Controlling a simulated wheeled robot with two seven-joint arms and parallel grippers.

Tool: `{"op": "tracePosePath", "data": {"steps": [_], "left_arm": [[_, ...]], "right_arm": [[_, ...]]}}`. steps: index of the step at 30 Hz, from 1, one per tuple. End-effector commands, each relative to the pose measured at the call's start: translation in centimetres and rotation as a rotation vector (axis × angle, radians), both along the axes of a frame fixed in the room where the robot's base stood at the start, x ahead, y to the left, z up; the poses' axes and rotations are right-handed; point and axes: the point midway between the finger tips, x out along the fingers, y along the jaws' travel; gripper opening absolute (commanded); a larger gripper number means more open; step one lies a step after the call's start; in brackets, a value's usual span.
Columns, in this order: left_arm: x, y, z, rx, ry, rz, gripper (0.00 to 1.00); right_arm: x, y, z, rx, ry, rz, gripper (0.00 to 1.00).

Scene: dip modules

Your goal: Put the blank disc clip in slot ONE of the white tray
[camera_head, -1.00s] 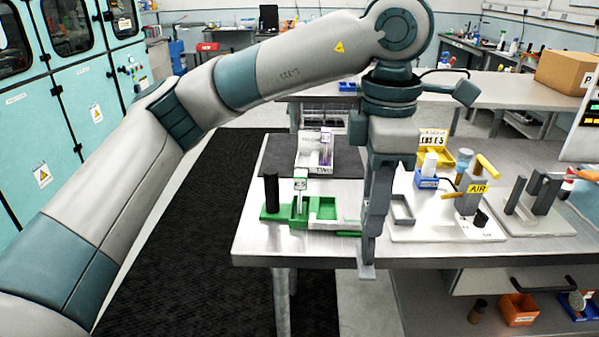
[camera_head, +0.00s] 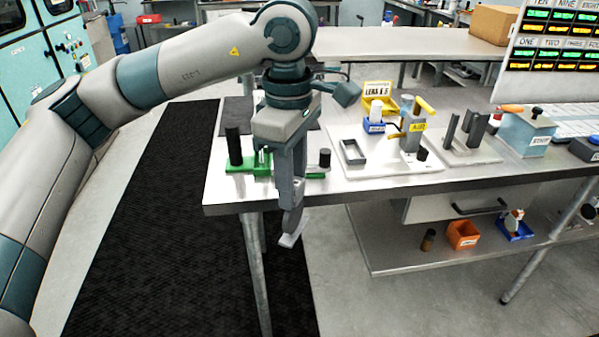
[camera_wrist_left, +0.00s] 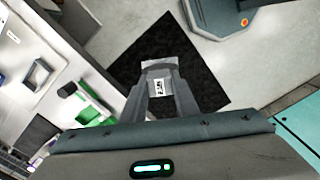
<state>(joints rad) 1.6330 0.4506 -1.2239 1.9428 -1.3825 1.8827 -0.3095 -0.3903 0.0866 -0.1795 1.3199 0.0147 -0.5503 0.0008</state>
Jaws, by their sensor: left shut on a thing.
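My left gripper (camera_head: 290,240) points down in front of the table's front edge, above the dark floor mat. In the left wrist view its fingers (camera_wrist_left: 158,88) are shut on a small grey piece with a white label (camera_wrist_left: 158,86). Its print is too small to read, so I cannot tell whether it is the blank disc clip. A pale, gridded tray-like surface (camera_head: 570,122) lies at the far right below a panel marked ONE, TWO and so on; I cannot read any slot marks on it. My right gripper is out of view.
A green fixture (camera_head: 262,168) with a dark post (camera_head: 234,146) stands behind my left gripper. A white board (camera_head: 385,158) holds a grey frame and an AIR-marked block. A grey upright stand (camera_head: 470,130) and a STAMP box (camera_head: 527,134) stand farther right. Orange and blue bins sit below.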

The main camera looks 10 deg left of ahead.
Motion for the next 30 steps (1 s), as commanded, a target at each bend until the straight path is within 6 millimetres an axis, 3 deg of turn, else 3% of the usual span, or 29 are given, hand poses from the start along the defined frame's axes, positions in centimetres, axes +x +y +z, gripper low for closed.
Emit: {"op": "tracePosePath", "data": {"steps": [12,21,30], "left_arm": [[0.6,5.7,-6.2,0.006,-0.005,-0.559,0.0],[0.0,10.0,-10.9,0.014,-0.003,-1.017,0.0],[-0.7,12.2,-13.3,0.017,-0.001,-1.275,0.0]], "right_arm": [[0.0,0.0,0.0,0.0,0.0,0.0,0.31],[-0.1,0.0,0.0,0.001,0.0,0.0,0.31],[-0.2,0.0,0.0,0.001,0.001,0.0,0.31]]}}
